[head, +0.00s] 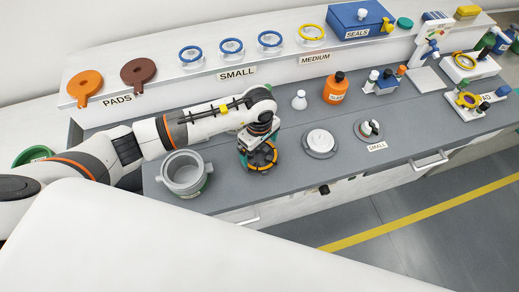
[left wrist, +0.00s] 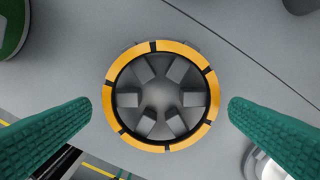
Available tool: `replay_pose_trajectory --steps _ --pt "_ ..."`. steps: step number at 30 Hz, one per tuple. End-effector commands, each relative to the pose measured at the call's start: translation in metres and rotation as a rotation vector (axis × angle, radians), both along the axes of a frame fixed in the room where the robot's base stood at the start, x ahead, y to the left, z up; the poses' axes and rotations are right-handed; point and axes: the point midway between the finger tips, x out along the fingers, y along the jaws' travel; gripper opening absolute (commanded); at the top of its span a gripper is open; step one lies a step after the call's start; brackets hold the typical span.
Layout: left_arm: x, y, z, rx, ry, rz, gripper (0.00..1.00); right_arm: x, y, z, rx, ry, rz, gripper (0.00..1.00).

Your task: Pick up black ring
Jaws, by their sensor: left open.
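A round black ring-shaped piece (left wrist: 152,147) with a yellow-orange band and black marks lies below the camera in the left wrist view. Several grey blocks point inward inside it. In the head view this piece (head: 262,163) sits on the grey worktop, partly hidden by my left gripper (head: 257,146). My left gripper also shows in the left wrist view (left wrist: 160,108), with its two green fingers apart, one on each lower side of the ring. Nothing is between the fingertips, and the ring seems to be below them. My right gripper is not in view.
A grey pot (head: 184,175) stands left of the ring on the worktop. A round silver disc (head: 320,142) and a smaller part (head: 368,129) lie to the right. A white bottle (head: 299,100) and an orange bottle (head: 335,88) stand behind. A raised shelf (head: 190,78) runs along the back.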

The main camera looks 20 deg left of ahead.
Motion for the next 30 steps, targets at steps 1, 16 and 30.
replay_pose_trajectory --steps 1,16,30 --pt "0.0 -0.001 -0.005 -0.002 0.003 0.002 1.0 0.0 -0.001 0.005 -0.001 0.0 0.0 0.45" --pt "0.001 -0.001 -0.018 -0.002 -0.002 0.0 1.0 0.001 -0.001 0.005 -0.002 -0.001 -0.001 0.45" --pt "0.001 -0.001 -0.019 -0.002 -0.002 0.0 0.69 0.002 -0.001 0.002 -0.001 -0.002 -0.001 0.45"
